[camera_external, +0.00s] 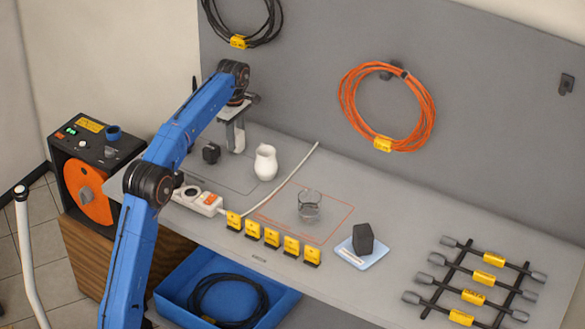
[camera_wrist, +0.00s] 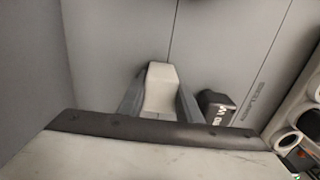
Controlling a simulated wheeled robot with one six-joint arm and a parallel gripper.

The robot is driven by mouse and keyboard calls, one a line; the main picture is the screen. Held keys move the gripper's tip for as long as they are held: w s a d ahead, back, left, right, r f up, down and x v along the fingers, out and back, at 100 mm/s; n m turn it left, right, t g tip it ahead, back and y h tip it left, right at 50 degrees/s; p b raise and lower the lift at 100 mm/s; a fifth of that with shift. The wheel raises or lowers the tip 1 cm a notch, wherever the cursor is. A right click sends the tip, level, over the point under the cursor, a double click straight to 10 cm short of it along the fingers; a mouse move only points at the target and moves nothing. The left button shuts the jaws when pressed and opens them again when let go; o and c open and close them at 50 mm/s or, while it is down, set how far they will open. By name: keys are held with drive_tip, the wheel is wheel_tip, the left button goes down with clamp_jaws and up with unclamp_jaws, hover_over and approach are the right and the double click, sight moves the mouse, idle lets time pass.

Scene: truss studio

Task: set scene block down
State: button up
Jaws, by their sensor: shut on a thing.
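My gripper (camera_external: 236,140) points down over the far left part of the grey table, near the wall panel. It is shut on a pale block, which shows between the two dark fingers in the wrist view (camera_wrist: 160,88). I take this pale block to be the scene block. The fingers cover its sides, and I cannot tell whether its underside touches the table. A small black block (camera_external: 211,153) stands just left of the gripper; it shows right of the fingers in the wrist view (camera_wrist: 216,106), with white marks on it.
A white jug (camera_external: 265,163) stands close to the right of my gripper. A glass (camera_external: 309,206) and a blue tray (camera_external: 366,259) bearing a dark block stand further right.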

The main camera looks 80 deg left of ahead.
sight(236, 131)
drive_tip(key=shift+f, duration=0.15)
drive_tip(key=o, duration=1.1)
wheel_tip(236, 131, up, 7)
drive_tip(key=shift+r, duration=0.4)
